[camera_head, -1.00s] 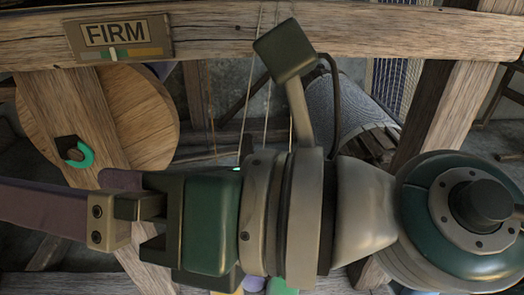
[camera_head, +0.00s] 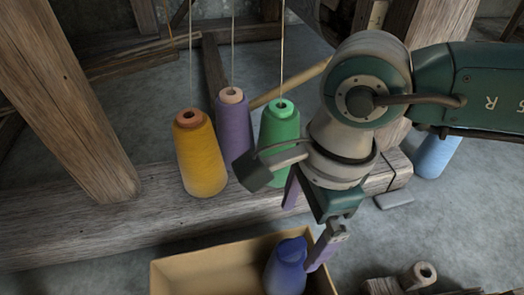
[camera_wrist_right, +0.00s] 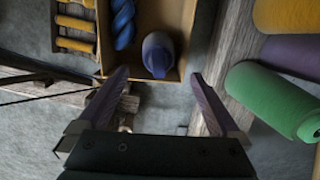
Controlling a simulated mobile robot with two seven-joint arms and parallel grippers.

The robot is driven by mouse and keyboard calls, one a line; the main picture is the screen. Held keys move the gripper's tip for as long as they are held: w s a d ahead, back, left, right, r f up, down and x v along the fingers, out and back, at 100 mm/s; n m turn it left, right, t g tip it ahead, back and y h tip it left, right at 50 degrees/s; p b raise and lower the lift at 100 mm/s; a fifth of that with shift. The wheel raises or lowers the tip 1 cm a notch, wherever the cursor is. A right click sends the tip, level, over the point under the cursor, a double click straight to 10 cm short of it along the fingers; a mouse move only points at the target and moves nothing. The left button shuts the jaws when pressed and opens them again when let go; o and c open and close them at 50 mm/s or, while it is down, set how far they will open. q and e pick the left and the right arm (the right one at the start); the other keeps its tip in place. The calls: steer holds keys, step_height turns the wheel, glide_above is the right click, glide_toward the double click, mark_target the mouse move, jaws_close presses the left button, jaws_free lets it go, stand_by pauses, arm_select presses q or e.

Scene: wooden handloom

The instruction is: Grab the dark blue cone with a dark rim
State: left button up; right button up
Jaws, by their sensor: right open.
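In the right wrist view the cone (camera_wrist_right: 158,52) shows near the box wall, ahead of and between the fingertips. My right gripper (camera_head: 300,238) is open and empty, pointing down above the box. Its purple-lined fingers also show in the right wrist view (camera_wrist_right: 159,76), spread apart. It appears apart from the cone. The left gripper is out of view.
Yellow (camera_head: 200,155), purple (camera_head: 234,125) and green (camera_head: 279,140) cones stand on a wooden beam (camera_head: 90,235) behind the box. A light blue cone (camera_head: 436,155) stands at right. Twisted blue yarn (camera_wrist_right: 124,22) lies in the box.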

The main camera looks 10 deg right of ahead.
mark_target(294, 244)
steer(key=f+b, duration=0.1)
steer(key=f, duration=0.1)
steer(key=f+b, duration=0.2)
steer(key=shift+a+f, duration=0.2)
steer(key=shift+f, duration=0.05)
steer(key=f+b, duration=0.5)
steer(key=shift+s+a, duration=0.15)
steer(key=shift+a, duration=0.05)
steer(key=shift+r, duration=0.1)
jaws_close()
stand_by(0.3)
